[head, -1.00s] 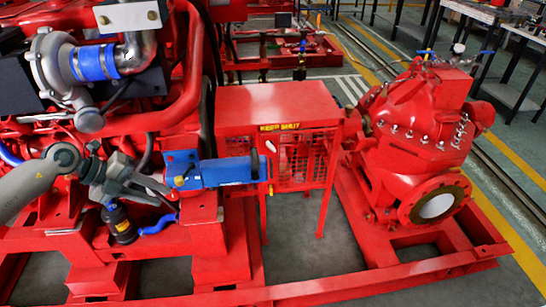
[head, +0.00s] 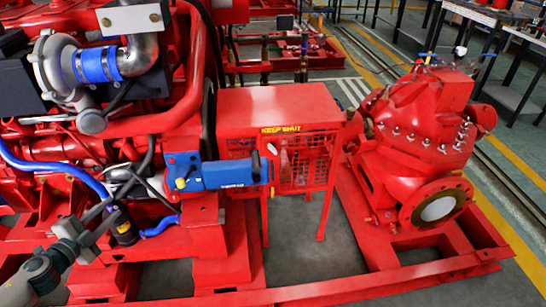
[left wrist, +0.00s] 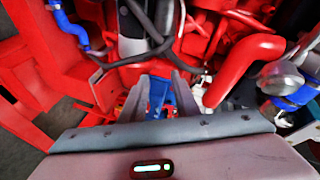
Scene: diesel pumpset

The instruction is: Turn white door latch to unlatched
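The white door latch (head: 271,148) is a small white piece on the front of the red mesh-sided guard box (head: 265,107), just below the yellow "KEEP SHUT" lettering. It looks tilted, but it is too small to tell its exact position. My left gripper (head: 108,208) is at the lower left in the head view, in front of the engine and well away from the latch. In the left wrist view its two grey fingers (left wrist: 164,92) stand apart with nothing held between them. The latch cannot be made out in the left wrist view. My right gripper is not in view.
A blue box-shaped unit (head: 232,172) juts out from the engine, close to the latch's left. The red pump (head: 420,130) stands right of the guard.

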